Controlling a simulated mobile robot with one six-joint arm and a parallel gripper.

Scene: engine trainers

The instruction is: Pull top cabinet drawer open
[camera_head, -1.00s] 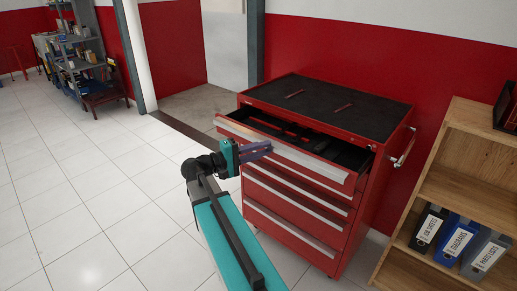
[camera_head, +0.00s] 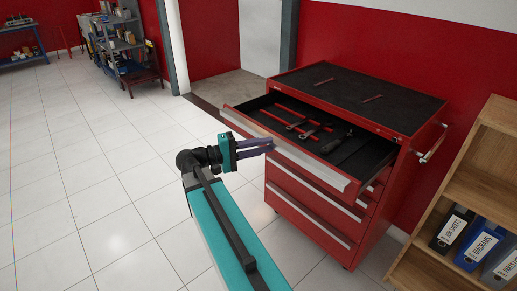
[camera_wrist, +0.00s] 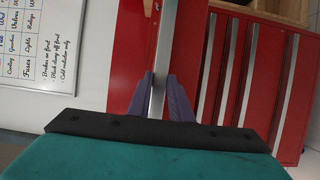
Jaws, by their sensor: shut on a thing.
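The red tool cabinet (camera_head: 330,225) stands against the red wall, with a black mat on its top. Its top drawer (camera_head: 340,165) is pulled well out, and wrenches and other tools (camera_head: 300,125) show inside. My gripper (camera_head: 268,145) is at the left part of the drawer's silver front handle (camera_head: 310,167). In the wrist view, the two purple fingers (camera_wrist: 159,100) are on either side of the silver handle bar (camera_wrist: 161,55) and shut on it. The lower drawers (camera_wrist: 235,70) look shut.
A wooden shelf (camera_head: 470,180) with binders (camera_head: 483,243) stands to the right of the cabinet. Open tiled floor (camera_head: 90,190) lies to the left. A grey shelf unit (camera_head: 120,45) stands far back. A whiteboard (camera_wrist: 40,60) shows in the wrist view.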

